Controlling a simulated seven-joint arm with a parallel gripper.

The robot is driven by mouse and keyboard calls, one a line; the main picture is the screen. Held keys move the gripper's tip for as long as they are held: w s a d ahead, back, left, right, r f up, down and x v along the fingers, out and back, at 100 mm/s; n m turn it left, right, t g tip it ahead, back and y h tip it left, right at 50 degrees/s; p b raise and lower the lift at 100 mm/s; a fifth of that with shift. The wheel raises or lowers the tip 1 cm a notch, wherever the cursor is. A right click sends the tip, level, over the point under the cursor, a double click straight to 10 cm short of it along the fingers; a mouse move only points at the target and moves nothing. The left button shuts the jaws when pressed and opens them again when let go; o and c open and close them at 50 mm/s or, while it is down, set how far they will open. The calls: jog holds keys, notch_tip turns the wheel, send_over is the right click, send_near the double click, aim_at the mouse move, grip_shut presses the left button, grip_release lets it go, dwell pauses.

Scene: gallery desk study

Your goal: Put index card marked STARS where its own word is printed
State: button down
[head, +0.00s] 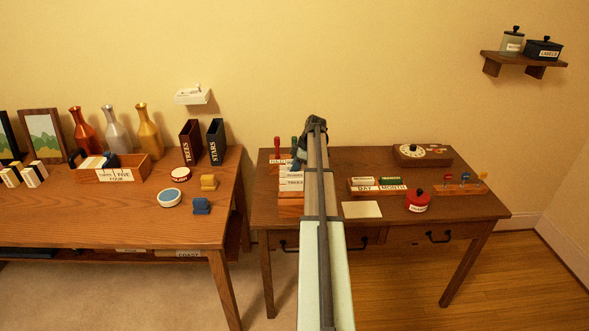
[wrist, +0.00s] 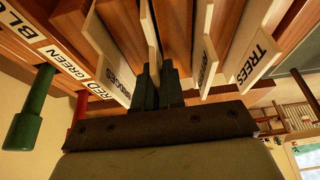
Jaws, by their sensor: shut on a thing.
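My gripper (wrist: 157,80) is shut on a thin cream card (wrist: 150,30) in the wrist view. The word on this card cannot be read, so I cannot tell whether it is the STARS card. Other cards stand beside it between wooden dividers: a TREES card (wrist: 255,62), a card ending in "DGES" (wrist: 112,72) and a partly covered card (wrist: 207,62). In the head view my arm hides much of this wooden card rack (head: 290,207) on the right desk. A dark upright holder marked STARS (head: 215,143) stands on the left desk.
A dark red TREES holder (head: 190,143) stands beside the STARS holder. Green (wrist: 25,120) and red (wrist: 81,106) pegs stand close to the rack, by a colour-word strip. A DAY/MONTH block (head: 378,188) and a red pot (head: 417,201) are to the right. A gap separates the desks.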

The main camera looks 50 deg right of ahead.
jog(key=shift+f, duration=0.15)
jog(key=c, duration=1.2)
grip_release()
jog(key=shift+c, duration=0.2)
jog(key=v, duration=1.2)
jog(key=shift+w+a, duration=0.1)
